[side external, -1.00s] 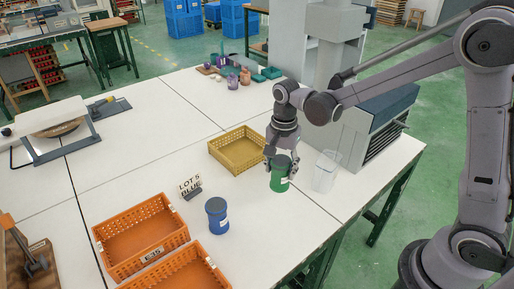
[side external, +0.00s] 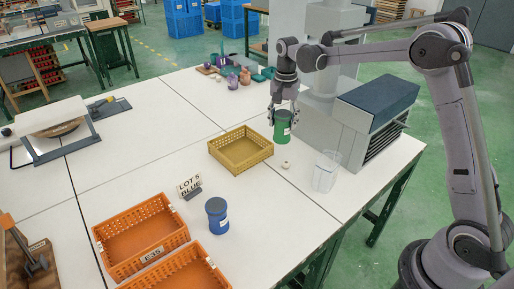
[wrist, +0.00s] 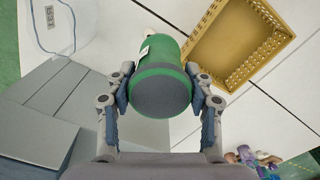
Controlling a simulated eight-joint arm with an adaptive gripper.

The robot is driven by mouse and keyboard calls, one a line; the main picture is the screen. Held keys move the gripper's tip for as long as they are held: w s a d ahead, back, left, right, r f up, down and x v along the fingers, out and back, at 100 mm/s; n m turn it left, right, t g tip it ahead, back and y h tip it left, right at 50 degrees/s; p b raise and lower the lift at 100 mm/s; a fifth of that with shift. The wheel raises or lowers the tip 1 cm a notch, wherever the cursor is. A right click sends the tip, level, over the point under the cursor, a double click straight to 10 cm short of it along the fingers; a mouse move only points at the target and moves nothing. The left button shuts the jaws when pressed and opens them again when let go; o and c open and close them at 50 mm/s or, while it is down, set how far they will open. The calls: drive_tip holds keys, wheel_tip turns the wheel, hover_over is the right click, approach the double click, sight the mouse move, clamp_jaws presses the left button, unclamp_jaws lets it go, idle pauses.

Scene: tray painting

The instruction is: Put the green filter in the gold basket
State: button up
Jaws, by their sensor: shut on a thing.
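The green filter (side external: 282,127) is a green canister with a dark end and a white label. My gripper (side external: 284,112) is shut on it and holds it in the air, above the table. In the wrist view the filter (wrist: 160,80) sits between the two fingers of my gripper (wrist: 162,92), with its dark end facing the camera. The gold basket (side external: 241,165) stands empty on the white table, to the left of and below the filter in the side view. It also shows in the wrist view at the upper right (wrist: 277,77).
A clear container (side external: 325,172) and a grey machine (side external: 365,125) stand to the right. A small white round piece (side external: 286,165) lies beside the basket. The table left of the basket is clear.

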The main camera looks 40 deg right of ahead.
drive_tip(key=w+d, duration=0.3)
drive_tip(key=w, duration=0.2)
drive_tip(key=shift+n, duration=0.4)
drive_tip(key=shift+w+a+f, duration=1.05)
drive_tip(key=shift+a+f, duration=0.5)
drive_tip(key=shift+f, duration=0.4)
drive_tip(key=shift+w+a+f, duration=1.1)
drive_tip(key=shift+a+f, duration=0.45)
drive_tip(key=shift+f, duration=0.35)
drive_tip(key=shift+w+a+f, duration=1.05)
drive_tip(key=shift+a+f, duration=0.5)
drive_tip(key=shift+f, duration=0.4)
drive_tip(key=o, duration=1.3)
drive_tip(key=shift+f, duration=0.15)
drive_tip(key=shift+c, duration=0.2)
